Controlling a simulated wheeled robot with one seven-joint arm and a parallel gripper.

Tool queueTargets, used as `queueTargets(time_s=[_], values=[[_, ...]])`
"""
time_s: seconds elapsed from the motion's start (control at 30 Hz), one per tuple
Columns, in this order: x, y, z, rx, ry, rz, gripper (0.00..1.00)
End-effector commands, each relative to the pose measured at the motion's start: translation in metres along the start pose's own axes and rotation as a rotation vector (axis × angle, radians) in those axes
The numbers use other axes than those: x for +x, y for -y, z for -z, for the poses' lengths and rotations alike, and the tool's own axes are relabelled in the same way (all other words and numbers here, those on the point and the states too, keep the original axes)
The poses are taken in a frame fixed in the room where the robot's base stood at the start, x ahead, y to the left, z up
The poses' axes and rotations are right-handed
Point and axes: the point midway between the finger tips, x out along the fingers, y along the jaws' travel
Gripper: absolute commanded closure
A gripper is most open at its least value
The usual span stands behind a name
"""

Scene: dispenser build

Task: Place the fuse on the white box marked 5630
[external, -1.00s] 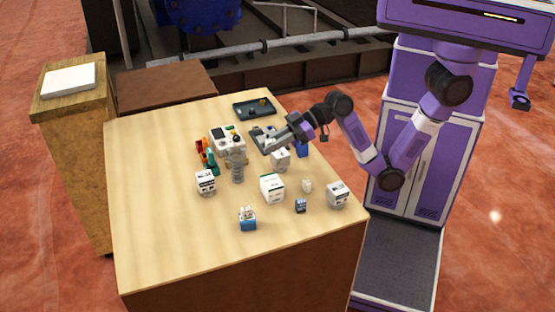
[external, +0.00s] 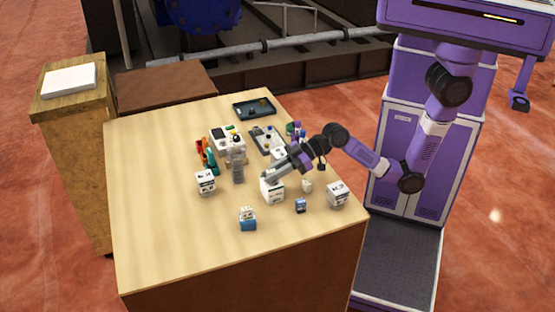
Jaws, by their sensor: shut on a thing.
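Other white boxes with dark markings stand at the left (external: 205,183), at the right (external: 337,195) and partly hidden behind my gripper (external: 278,153). The number 5630 cannot be read on any of them at this size.
A grey cylinder stack (external: 237,167) and a white device (external: 226,138) stand left of my gripper. A blue-and-white box (external: 248,219), a small blue box (external: 300,206) and a small white piece (external: 307,186) stand nearby. The table's left side is clear.

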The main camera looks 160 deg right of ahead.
Motion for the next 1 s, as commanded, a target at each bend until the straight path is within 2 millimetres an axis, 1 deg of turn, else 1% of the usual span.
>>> queueTargets(time_s=[0.2,0.23,0.33,0.6,0.73,0.87,1.0], values=[[0.001,0.000,-0.003,0.000,0.000,0.000,1.00],[0.001,0.000,-0.003,0.000,0.000,0.000,0.81],[0.001,0.000,-0.003,0.000,0.000,0.000,0.61],[0.001,0.000,-0.002,0.000,0.000,0.000,0.61],[-0.002,0.000,0.002,-0.001,0.000,0.000,0.61],[-0.017,0.000,0.000,-0.001,-0.001,-0.001,0.61],[-0.045,0.000,0.000,0.000,-0.001,-0.001,0.61]])
